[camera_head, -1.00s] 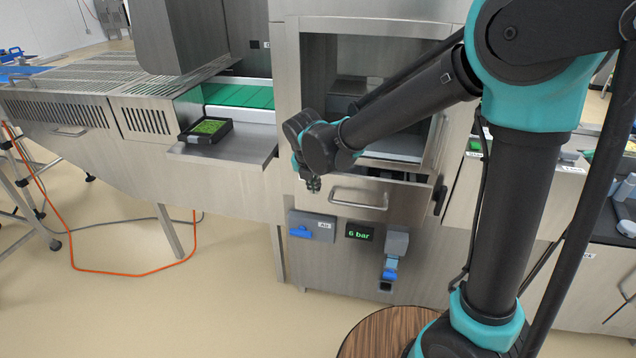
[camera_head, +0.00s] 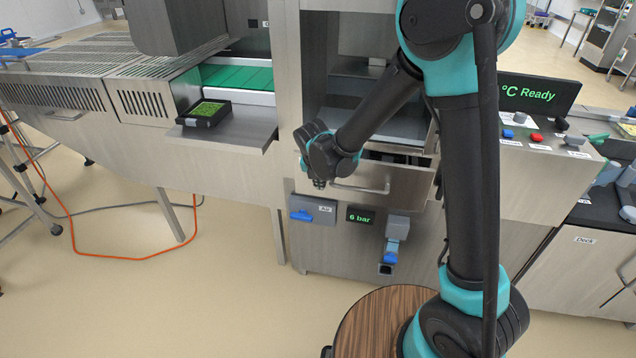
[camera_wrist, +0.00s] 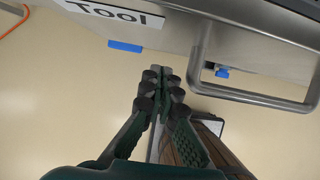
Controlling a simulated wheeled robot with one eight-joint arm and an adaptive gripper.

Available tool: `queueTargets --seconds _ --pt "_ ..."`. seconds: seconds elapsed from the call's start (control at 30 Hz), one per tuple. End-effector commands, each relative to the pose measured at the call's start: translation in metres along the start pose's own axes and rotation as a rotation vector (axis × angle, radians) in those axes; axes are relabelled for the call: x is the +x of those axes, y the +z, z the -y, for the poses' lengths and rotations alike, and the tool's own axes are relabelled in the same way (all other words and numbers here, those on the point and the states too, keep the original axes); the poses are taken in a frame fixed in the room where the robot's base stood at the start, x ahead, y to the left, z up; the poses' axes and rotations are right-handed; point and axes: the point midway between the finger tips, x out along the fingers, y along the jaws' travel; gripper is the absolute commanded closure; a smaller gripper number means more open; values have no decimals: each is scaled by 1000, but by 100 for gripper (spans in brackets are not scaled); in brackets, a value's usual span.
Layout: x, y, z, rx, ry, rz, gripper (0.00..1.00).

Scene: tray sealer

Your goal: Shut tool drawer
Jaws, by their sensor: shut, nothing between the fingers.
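The tool drawer (camera_head: 405,184) is in the sealer's front, below the open chamber. It stands out from the machine, with a dark gap behind its top edge. Its bar handle (camera_head: 362,188) is on the front. In the wrist view, the label "Tool" (camera_wrist: 115,14) and the handle (camera_wrist: 250,97) show close up. My gripper (camera_head: 319,184) is shut and empty, pointing down at the left part of the drawer front. In the wrist view its fingertips (camera_wrist: 163,76) are together, left of the handle. I cannot tell whether they touch the front.
Below the drawer are a grey air box with a blue lever (camera_head: 302,215), a "6 bar" display (camera_head: 360,215) and a grey-blue fitting (camera_head: 396,238). A black tray of green contents (camera_head: 204,113) sits on the shelf at left. Open floor lies in front.

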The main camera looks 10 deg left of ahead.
Motion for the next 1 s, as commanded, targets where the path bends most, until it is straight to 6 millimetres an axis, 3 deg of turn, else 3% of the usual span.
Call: queueTargets --seconds 0.2,0.63,0.87,1.0 --pt "7 19 0 1 0 -1 100" --pt "9 23 0 0 0 0 100" --pt "18 46 0 2 0 1 100" --pt "18 46 0 0 0 0 100"
